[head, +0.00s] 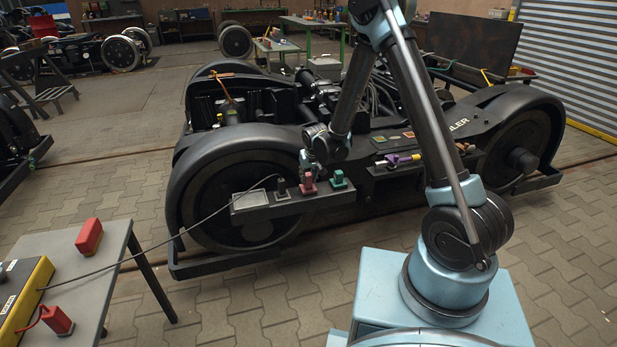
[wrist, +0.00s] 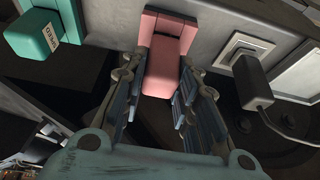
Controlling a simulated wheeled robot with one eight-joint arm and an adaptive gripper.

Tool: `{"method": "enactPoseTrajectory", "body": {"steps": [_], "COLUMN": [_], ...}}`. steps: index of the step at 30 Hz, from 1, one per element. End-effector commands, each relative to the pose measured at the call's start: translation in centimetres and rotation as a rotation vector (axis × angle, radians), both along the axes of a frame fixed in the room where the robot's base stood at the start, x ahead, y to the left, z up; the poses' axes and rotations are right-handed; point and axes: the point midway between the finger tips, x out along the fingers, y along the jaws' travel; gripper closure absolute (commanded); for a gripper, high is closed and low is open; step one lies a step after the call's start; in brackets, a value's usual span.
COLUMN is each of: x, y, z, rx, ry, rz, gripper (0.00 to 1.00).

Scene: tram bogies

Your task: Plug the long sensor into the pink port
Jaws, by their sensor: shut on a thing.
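In the wrist view my gripper (wrist: 158,105) has its two fingers closed on either side of a long pink block, the long sensor (wrist: 162,68). The sensor's far end meets a wider pink housing, the pink port (wrist: 170,25), on a grey wall. They look in line and touching, but I cannot tell how deep the sensor sits. In the head view my gripper (head: 309,165) is right above the pink port (head: 308,187) on the bogie's front ledge; the sensor is hard to tell apart there.
A teal block labelled SPEED (wrist: 32,35) sits on one side of the pink port. A dark plug (wrist: 252,80) with a cable sits in a white-framed socket on the other. A table (head: 120,245) with a red block (head: 89,237) and a yellow-black box (head: 25,295) stands at lower left.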

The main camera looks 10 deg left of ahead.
Motion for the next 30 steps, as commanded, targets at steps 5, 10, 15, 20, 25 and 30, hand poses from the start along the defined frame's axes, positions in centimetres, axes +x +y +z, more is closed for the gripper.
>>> {"method": "enactPoseTrajectory", "body": {"steps": [5,10,15,20,25,30], "x": [0.0,0.0,0.0,-0.2,-0.9,-1.6], "y": [0.0,0.0,0.0,-0.1,-0.6,-1.0], "z": [-0.1,-0.1,0.0,0.7,2.4,4.5], "rx": [0.0,0.0,0.0,0.0,0.0,0.0], "ry": [0.0,0.0,0.0,0.0,0.0,0.0], "rz": [0.0,0.0,0.0,0.0,0.0,0.001], "gripper": [0.49,0.49,0.49,0.49,0.49,0.49]}}
